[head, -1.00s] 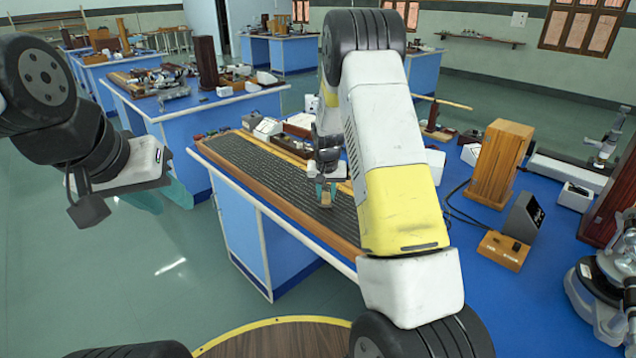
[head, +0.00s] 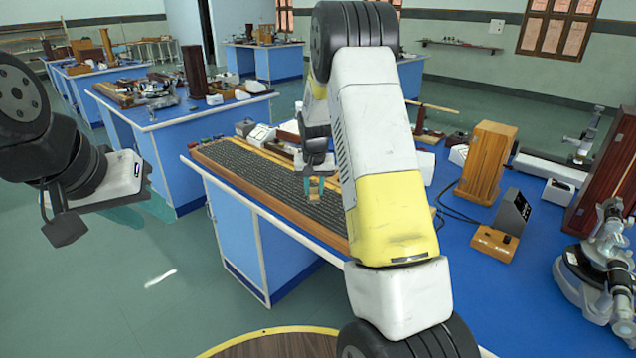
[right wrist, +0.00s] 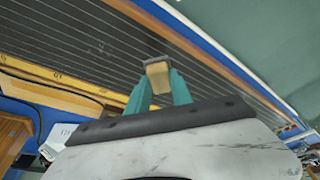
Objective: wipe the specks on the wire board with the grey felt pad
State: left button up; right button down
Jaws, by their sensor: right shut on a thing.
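The wire board (head: 265,180) is a long dark ribbed panel with a wooden frame, lying along the bench edge; it fills much of the right wrist view (right wrist: 60,35). My right gripper (head: 314,188) is over its right half, shut on the felt pad (right wrist: 158,76), a small block with a tan wooden body and a dark grey end. The pad is close to the board; I cannot tell whether it touches. Small pale specks (right wrist: 104,48) show on the board left of the pad in the right wrist view. My left gripper (head: 142,211) is open and empty, out over the floor.
On the blue bench (head: 425,285) a wooden box (head: 487,160), a dark meter on a wooden base (head: 503,225) and a spectrometer (head: 603,265) stand right of my right arm. Small instruments (head: 262,135) line the board's far side. Open floor lies left of the bench.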

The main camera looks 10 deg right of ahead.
jog(key=shift+r, duration=1.7)
